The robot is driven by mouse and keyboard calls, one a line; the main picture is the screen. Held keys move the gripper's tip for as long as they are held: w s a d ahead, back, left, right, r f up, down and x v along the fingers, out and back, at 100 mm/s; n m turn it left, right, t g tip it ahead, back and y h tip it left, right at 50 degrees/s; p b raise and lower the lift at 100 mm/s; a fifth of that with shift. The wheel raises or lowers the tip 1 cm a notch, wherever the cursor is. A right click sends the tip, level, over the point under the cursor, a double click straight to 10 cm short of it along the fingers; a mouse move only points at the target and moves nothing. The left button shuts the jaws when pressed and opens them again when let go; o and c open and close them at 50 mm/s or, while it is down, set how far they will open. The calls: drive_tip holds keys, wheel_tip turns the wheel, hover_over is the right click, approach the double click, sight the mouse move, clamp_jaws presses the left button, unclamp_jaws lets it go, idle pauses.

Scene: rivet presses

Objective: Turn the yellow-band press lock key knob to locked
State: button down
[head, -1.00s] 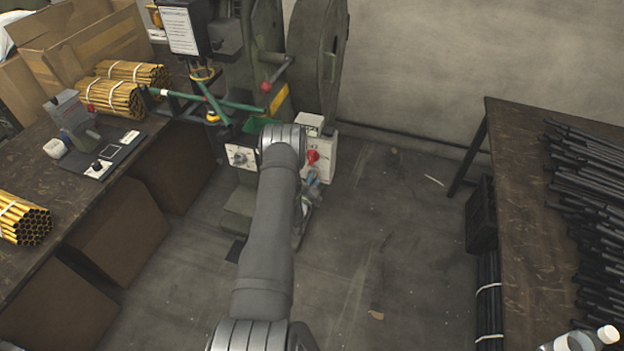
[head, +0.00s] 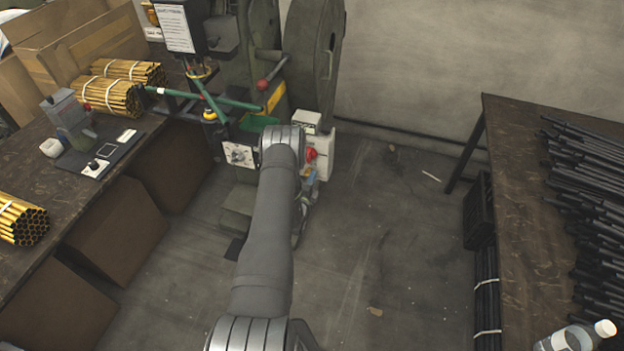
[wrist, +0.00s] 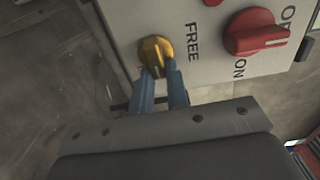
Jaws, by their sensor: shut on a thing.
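The yellow lock key knob (wrist: 155,52) sits near the left edge of a pale control box (wrist: 205,60) in the wrist view, next to the word FREE. My gripper (wrist: 159,70) is shut on this knob, with its blue fingers on its near side. The box (head: 327,150) is partly visible beside the press in the head view. My arm hides the yellow knob there. The press carries a yellow band (head: 276,97). The other marking for the yellow knob is not visible.
A red switch (wrist: 255,33) marked ON sits right of the yellow knob, close to my gripper. A green bar (head: 240,104) crosses in front of the press. A workbench (head: 40,165) stands left and a table (head: 520,210) right, with open floor between.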

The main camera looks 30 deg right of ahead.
drive_tip(key=shift+m, duration=0.3)
drive_tip(key=c, duration=1.4)
unclamp_jaws()
drive_tip(key=v, duration=1.7)
drive_tip(key=shift+s+a+r, duration=0.1)
drive_tip(key=x, duration=1.7)
